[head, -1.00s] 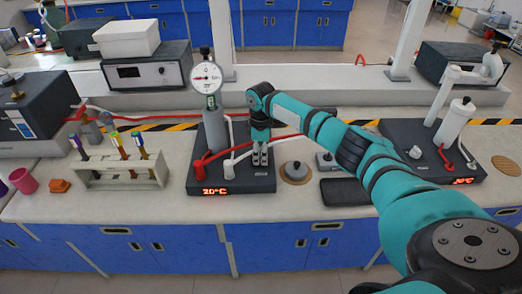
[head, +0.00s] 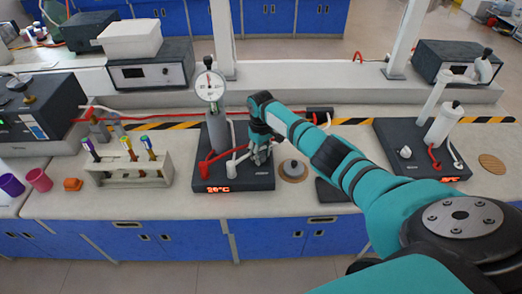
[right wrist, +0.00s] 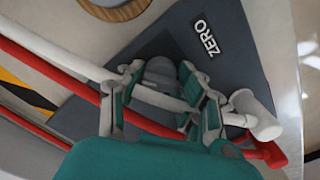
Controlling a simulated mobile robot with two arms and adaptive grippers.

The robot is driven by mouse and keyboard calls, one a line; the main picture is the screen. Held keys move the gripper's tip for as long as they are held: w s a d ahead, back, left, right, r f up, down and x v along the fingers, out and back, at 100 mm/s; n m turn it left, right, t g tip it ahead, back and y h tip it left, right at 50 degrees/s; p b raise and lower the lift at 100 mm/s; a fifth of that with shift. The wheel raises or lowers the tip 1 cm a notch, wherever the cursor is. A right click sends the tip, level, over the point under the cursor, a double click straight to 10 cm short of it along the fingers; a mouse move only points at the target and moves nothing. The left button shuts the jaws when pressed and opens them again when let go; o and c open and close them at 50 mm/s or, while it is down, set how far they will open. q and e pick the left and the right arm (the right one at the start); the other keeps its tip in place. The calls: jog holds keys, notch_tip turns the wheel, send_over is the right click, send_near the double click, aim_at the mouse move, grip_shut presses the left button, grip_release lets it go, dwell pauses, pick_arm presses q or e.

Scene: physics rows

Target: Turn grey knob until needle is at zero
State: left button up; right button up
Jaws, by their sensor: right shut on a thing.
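The white round dial (head: 210,86) stands on a grey post at the back of a dark base unit (head: 235,180). Its small red needle appears to point about straight up; the scale marks are too small to read. My right gripper (head: 261,153) is over the right part of this unit, pointing down. In the right wrist view its fingers (right wrist: 160,80) are shut around the grey knob (right wrist: 161,70), beside a label reading ZERO (right wrist: 210,39). The knob is mostly hidden by the gripper in the head view. My left gripper is not in view.
Red and white hoses run close beside the fingers, with a white elbow fitting (right wrist: 252,113) nearby. A tube rack (head: 130,175) stands left, and another dark unit (head: 425,155) stands right.

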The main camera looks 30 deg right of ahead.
aim_at(261, 153)
jog(key=shift+r+m, duration=0.1)
jog(key=shift+m, duration=0.5)
jog(key=o, duration=1.2)
jog(key=shift+c, duration=0.2)
notch_tip(261, 153, up, 12)
